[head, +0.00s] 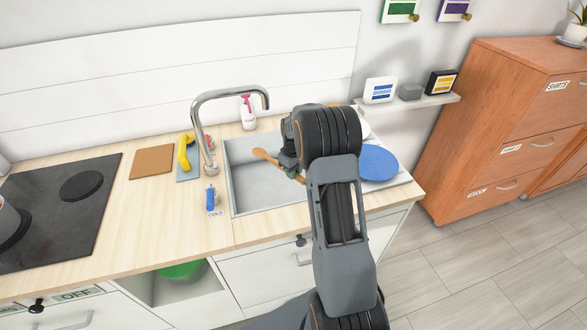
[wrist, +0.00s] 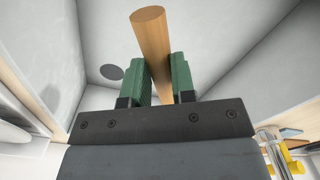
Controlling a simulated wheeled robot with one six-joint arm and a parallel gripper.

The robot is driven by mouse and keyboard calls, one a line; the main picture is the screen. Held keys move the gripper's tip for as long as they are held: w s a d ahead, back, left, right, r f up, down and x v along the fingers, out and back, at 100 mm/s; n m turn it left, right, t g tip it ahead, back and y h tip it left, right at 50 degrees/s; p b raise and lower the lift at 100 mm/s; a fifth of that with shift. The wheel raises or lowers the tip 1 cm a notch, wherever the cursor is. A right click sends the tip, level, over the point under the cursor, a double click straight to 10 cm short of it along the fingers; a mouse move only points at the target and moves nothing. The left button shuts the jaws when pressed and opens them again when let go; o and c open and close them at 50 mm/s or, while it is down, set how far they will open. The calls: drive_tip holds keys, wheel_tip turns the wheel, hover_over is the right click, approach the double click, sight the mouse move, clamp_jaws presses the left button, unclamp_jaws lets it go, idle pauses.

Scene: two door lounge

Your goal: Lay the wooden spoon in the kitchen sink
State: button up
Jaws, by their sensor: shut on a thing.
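The wooden spoon (head: 264,155) shows at the left of my gripper (head: 290,169) in the head view, over the grey kitchen sink (head: 250,190). In the wrist view its round handle (wrist: 150,45) passes between the green finger pads of my gripper (wrist: 162,82), which is shut on it. The sink basin (wrist: 215,40) and its dark drain (wrist: 111,72) lie behind the spoon in the wrist view. The spoon appears held above the basin; its exact height is hard to tell. My arm hides the right part of the sink in the head view.
A tall faucet (head: 196,125) stands at the sink's left back, with a blue handle (head: 210,198) in front. A blue plate (head: 378,162) lies right of the sink. A spray bottle (head: 248,115) stands behind. A yellow object (head: 184,152) and brown board (head: 152,161) lie left.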

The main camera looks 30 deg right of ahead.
wheel_tip(320, 180, down, 13)
drive_tip(key=b, duration=0.8)
drive_tip(key=shift+f, duration=0.1)
drive_tip(key=o, duration=1)
wheel_tip(320, 180, up, 14)
drive_tip(key=shift+a+r, duration=0.1)
drive_tip(key=s+a+r+m+t+p, duration=0.1)
drive_tip(key=s+a+r, duration=0.45)
drive_tip(key=s, duration=0.25)
drive_tip(key=s+a+r+m+t+p, duration=0.1)
drive_tip(key=s+a+r+t+p, duration=0.1)
drive_tip(key=s+a+r, duration=0.45)
drive_tip(key=s+a+f+m, duration=0.1)
drive_tip(key=s+a+f, duration=0.1)
drive_tip(key=s, duration=0.7)
drive_tip(key=shift+a+m+t+p, duration=0.3)
drive_tip(key=shift+a+m+p, duration=0.1)
drive_tip(key=shift+a, duration=0.3)
